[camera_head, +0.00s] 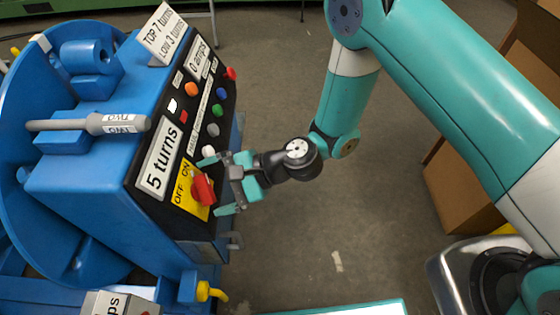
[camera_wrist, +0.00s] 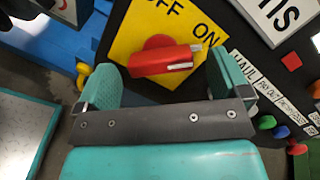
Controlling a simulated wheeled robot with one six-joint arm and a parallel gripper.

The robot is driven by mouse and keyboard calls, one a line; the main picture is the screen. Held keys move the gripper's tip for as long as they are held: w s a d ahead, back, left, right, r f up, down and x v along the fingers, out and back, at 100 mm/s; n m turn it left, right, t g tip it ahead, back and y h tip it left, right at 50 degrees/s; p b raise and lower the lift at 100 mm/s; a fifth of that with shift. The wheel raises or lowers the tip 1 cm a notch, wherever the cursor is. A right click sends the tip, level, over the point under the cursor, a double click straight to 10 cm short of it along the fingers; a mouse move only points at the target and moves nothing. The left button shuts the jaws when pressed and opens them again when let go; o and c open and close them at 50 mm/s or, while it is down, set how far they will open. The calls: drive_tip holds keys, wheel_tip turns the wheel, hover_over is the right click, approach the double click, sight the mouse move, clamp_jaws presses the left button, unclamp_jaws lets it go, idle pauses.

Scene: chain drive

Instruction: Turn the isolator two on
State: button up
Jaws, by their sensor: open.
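A red rotary isolator knob (camera_head: 203,189) sits on a yellow plate (camera_head: 181,199) marked OFF and ON, on the black panel of the blue machine. In the wrist view the red knob (camera_wrist: 165,59) shows between my fingers, with a white line on its handle pointing right, below the ON label on the yellow plate (camera_wrist: 127,37). I cannot tell its exact setting. My gripper (camera_head: 222,184) is open around the knob, its two teal fingers apart on either side. In the wrist view my gripper (camera_wrist: 170,85) shows gaps between fingers and knob. No "two" label is readable.
Coloured buttons, including a blue one (camera_head: 221,94) and a red one (camera_head: 230,73), line the panel above the knob. A sign reads "5 turns" (camera_head: 160,160). A grey lever (camera_head: 90,123) sticks out at left. Cardboard boxes (camera_head: 461,185) stand right; open floor lies between.

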drive_tip(key=v, duration=1.5)
drive_tip(key=shift+d, duration=0.25)
drive_tip(key=shift+s, duration=0.1)
drive_tip(key=s+d+r+n+h, duration=0.5)
drive_tip(key=r+n, duration=0.3)
drive_tip(key=r, duration=0.2)
drive_tip(key=s+d+r+n+h, duration=0.5)
drive_tip(key=s+r+n, duration=0.1)
drive_tip(key=r+n, duration=0.25)
wheel_tip(320, 180, up, 13)
drive_tip(key=p, duration=1.3)
drive_tip(key=shift+r+t, duration=0.2)
drive_tip(key=shift+t, duration=0.2)
drive_tip(key=shift+w, duration=0.15)
